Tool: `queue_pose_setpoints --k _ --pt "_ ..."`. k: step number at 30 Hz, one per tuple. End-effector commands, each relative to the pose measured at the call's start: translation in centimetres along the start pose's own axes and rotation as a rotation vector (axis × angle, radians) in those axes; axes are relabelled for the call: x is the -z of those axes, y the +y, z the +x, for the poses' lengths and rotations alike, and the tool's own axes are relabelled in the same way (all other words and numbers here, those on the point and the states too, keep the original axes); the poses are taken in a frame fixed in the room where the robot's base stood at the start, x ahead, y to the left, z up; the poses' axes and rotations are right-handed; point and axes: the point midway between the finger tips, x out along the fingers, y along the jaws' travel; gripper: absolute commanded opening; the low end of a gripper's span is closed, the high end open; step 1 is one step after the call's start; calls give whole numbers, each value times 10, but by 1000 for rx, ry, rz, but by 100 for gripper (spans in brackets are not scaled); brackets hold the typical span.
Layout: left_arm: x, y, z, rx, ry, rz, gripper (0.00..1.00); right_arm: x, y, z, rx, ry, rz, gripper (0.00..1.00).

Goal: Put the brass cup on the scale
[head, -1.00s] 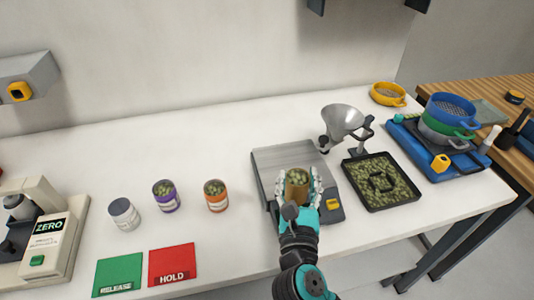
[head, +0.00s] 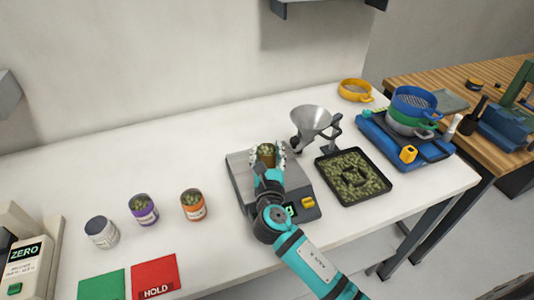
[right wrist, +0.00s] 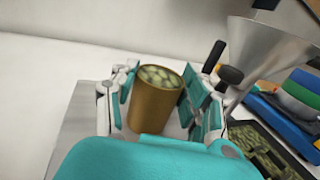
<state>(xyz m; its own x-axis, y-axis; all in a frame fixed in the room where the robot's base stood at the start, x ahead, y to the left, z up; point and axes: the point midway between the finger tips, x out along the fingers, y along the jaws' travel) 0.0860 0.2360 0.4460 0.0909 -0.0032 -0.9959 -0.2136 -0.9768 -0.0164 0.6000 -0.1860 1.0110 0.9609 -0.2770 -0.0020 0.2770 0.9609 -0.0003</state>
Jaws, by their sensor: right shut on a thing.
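The brass cup (head: 266,151), filled with green pellets, is upright over the far part of the scale. The scale (head: 239,172) has a grey plate and a front panel with a green display and a yellow button. My right gripper (head: 268,158) is shut on the cup, with a finger on either side. In the right wrist view, the cup (right wrist: 155,105) stands between the fingers (right wrist: 160,100), with the plate (right wrist: 78,125) behind and to the left. I cannot tell whether the cup's base touches the plate. My left gripper is not in view.
A metal funnel (head: 312,122) on a stand is close to the right of the cup. A black tray of green pellets (head: 382,190) lies right of the scale. The white table behind the scale is clear.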

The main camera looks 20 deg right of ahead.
Motion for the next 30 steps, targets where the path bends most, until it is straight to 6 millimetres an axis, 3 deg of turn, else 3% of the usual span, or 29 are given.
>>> queue_pose_setpoints --k 11,12,17,27,30 --pt "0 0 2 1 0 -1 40 4 0 0 0 -2 0 5" --pt "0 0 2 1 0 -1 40 5 0 0 0 -1 0 49" --pt "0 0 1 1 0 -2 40 4 0 0 0 0 0 69" --pt "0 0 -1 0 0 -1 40 0 0 -1 0 -1 1 69" --pt "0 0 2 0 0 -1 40 3 1 -14 -2 1 0 69"
